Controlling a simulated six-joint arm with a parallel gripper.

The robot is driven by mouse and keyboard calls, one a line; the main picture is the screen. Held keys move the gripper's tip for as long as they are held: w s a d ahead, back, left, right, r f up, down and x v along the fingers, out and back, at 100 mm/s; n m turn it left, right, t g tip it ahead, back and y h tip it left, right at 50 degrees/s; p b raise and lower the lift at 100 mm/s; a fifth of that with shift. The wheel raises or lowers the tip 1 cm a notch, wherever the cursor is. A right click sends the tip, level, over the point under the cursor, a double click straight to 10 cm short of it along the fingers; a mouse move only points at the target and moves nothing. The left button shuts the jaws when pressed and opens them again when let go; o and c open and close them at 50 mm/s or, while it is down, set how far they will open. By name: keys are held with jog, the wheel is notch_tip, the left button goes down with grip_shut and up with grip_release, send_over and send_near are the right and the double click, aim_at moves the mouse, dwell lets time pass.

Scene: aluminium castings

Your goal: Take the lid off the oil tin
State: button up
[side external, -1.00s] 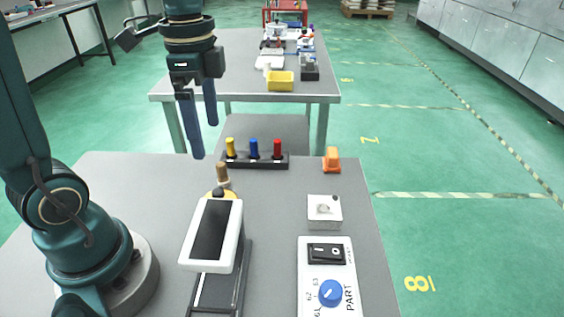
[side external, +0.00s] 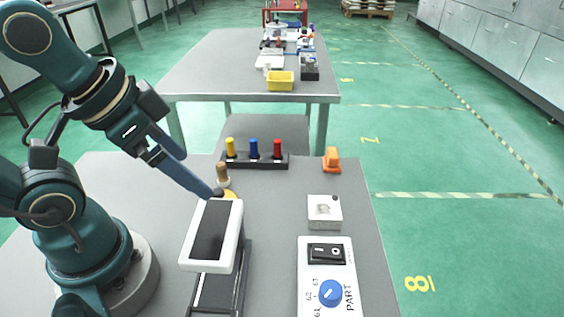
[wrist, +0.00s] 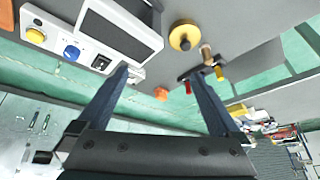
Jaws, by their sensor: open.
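The oil tin shows in the wrist view as a round yellow top (wrist: 180,31) with a dark knob (wrist: 185,45) on it. In the side view only a yellow edge (side external: 232,194) shows behind the white-framed screen; the tin's body is hidden. My gripper (side external: 215,192) is tilted, its fingers pointing down and right toward the tin, with a fingertip overlapping the lid area. In the wrist view my gripper (wrist: 160,74) is open and empty, and the lid is beyond the fingertips. I cannot tell whether a finger touches it.
The white-framed screen (side external: 212,232) stands right in front of the tin. A wooden-topped peg (side external: 222,175) stands close behind it, then a rack (side external: 255,161) of coloured pegs. A switch panel (side external: 328,280), a white block (side external: 324,209) and an orange item (side external: 332,160) are to the right.

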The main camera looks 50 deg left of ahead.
jog(key=shift+w+f+n, duration=0.15)
jog(key=shift+n, duration=0.45)
jog(key=shift+c, duration=0.9)
jog(key=shift+w, duration=0.15)
jog(key=c, duration=0.4)
